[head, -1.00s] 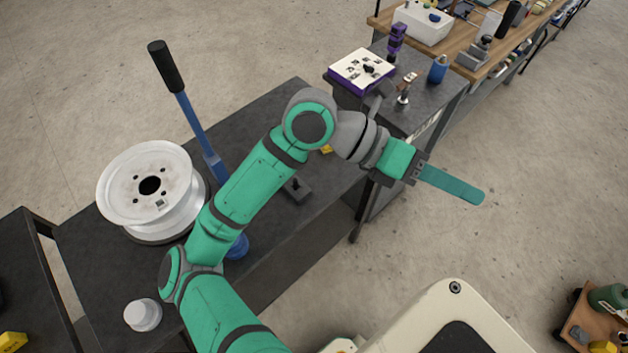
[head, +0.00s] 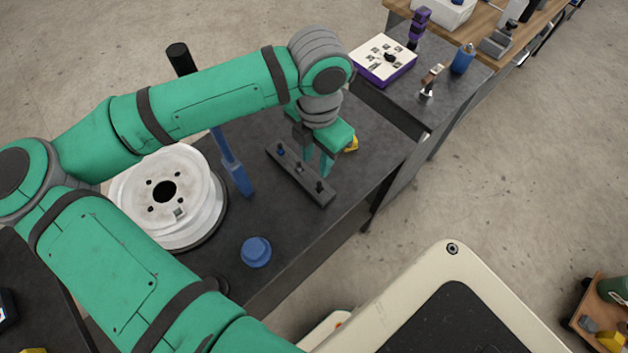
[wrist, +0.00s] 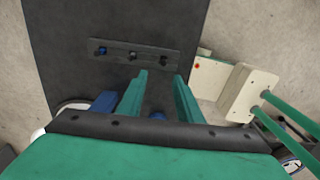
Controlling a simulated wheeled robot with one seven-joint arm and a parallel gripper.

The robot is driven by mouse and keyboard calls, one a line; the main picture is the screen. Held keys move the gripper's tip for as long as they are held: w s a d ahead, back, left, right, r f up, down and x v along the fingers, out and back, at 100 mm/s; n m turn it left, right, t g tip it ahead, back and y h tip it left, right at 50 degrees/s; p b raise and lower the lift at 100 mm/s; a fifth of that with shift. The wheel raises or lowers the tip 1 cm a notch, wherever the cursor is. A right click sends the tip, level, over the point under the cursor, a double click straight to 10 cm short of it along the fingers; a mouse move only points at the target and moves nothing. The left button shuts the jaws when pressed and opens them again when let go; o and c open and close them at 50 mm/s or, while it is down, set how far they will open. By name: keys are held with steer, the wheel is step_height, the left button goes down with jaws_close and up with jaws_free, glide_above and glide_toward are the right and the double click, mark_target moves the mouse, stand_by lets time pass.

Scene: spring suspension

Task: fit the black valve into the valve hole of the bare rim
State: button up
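The bare rim (head: 195,190) is white and lies flat on the dark bench at the left in the head view. It has a large centre hole and several small holes; I cannot surely tell which is the valve hole. A long dark holder (head: 290,177) stands to its right with a few small upright pieces. One piece (head: 281,150) is blue, and a dark one (head: 319,186) stands at the near end. The holder (wrist: 118,55) also shows ahead of the fingers in the wrist view. My gripper (wrist: 159,76) is open and empty, pointing down above the bench by the holder.
A blue lever (head: 238,174) stands between the rim and the holder. A blue round cap (head: 256,251) sits near the bench's front edge. A yellow item (head: 351,144) lies behind my gripper. A side table (head: 455,97) holds a white-and-purple box (head: 383,60).

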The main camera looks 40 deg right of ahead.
glide_above(320, 183)
steer(key=f, duration=0.4)
steer(key=shift+s+f, duration=0.1)
steer(key=shift+s, duration=0.1)
steer(key=shift+w+f, duration=0.2)
steer(key=shift+f, duration=2.5)
jaws_close()
